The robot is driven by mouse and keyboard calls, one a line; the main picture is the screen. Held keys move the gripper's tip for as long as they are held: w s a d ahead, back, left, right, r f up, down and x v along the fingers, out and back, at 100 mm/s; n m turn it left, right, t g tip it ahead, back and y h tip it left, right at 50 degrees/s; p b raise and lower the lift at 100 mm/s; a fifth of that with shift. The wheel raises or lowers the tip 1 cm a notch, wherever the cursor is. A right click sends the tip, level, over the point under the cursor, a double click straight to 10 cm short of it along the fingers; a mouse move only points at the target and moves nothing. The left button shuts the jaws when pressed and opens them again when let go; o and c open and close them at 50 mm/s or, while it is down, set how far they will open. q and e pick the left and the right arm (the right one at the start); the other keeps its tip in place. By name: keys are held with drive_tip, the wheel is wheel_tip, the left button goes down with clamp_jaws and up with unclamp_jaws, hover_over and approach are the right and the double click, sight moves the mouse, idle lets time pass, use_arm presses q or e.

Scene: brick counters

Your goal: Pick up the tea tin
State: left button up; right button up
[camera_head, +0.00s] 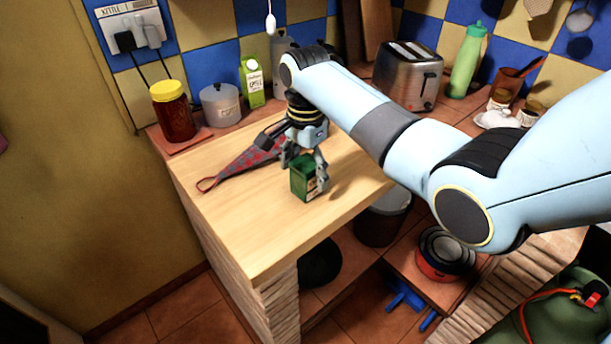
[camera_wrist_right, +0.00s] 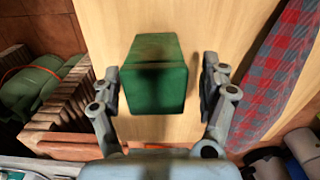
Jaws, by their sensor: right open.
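The tea tin (camera_head: 304,180) is a green box with a pale label, upright on the wooden counter top (camera_head: 255,240). In the right wrist view the tin (camera_wrist_right: 155,78) stands between the two fingers of my right gripper (camera_wrist_right: 158,90). Gaps show on both sides of it, the wider one on the right. In the head view my right gripper (camera_head: 305,168) reaches down over the tin with its fingers apart. The gripper hides part of the tin's top. My left gripper is not in view.
A red checked cloth (camera_head: 243,168) lies left of the tin; it also shows in the wrist view (camera_wrist_right: 275,75). The counter's front left is clear.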

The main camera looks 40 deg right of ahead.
drive_tip(key=f, duration=0.2)
drive_tip(key=shift+s+f, duration=0.3)
drive_tip(key=shift+f, duration=0.1)
drive_tip(key=shift+w+f, duration=0.1)
drive_tip(key=shift+f, duration=0.35)
drive_tip(key=c, duration=0.5)
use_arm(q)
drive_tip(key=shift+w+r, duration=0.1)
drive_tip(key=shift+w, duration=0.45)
use_arm(e)
drive_tip(key=c, duration=0.7)
